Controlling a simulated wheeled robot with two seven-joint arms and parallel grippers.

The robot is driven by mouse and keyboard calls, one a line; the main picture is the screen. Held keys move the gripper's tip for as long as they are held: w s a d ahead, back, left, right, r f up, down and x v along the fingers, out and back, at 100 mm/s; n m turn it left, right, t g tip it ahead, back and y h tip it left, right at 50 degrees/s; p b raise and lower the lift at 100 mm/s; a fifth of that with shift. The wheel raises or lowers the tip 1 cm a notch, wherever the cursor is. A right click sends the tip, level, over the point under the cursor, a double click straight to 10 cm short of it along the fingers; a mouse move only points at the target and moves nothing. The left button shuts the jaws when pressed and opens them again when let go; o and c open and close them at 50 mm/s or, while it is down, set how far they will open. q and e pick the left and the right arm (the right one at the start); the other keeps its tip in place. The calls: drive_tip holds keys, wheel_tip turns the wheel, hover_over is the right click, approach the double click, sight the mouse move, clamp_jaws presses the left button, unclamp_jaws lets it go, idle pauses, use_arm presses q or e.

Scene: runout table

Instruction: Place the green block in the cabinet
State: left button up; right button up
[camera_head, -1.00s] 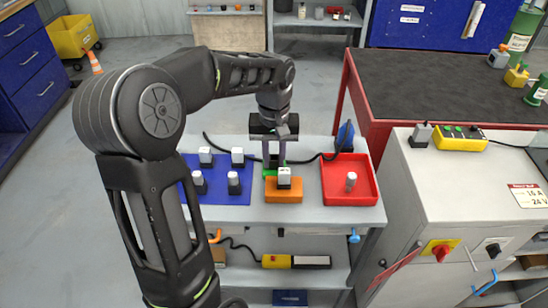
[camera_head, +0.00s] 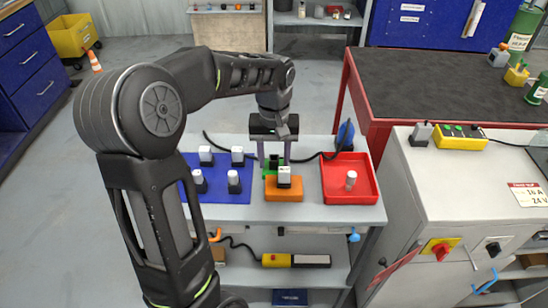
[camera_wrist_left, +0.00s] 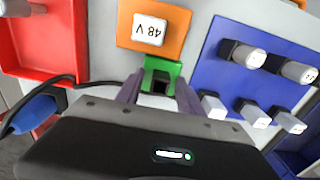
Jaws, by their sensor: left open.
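The green block (camera_head: 270,170) sits on the grey table, just behind an orange block (camera_head: 284,190). A black part shows at its middle. In the wrist view the green block (camera_wrist_left: 178,71) lies between my left gripper's purple fingers. My left gripper (camera_head: 274,160) points down over it and is open, one finger at each side. I cannot tell whether the fingers touch it. A grey cabinet (camera_head: 440,190) with switches stands at the right; I cannot tell whether it is the task's cabinet. My right gripper is not in view.
A white piece marked 48 V (camera_wrist_left: 148,28) stands on the orange block. A blue mat (camera_head: 215,190) with several grey and white pieces is at the left, a red tray (camera_head: 350,199) at the right. A black cable (camera_head: 318,156) runs behind the gripper.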

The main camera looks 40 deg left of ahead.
use_arm(q)
wheel_tip(320, 180, up, 12)
drive_tip(key=p, duration=0.1)
drive_tip(key=shift+r, duration=0.15)
idle(0.6)
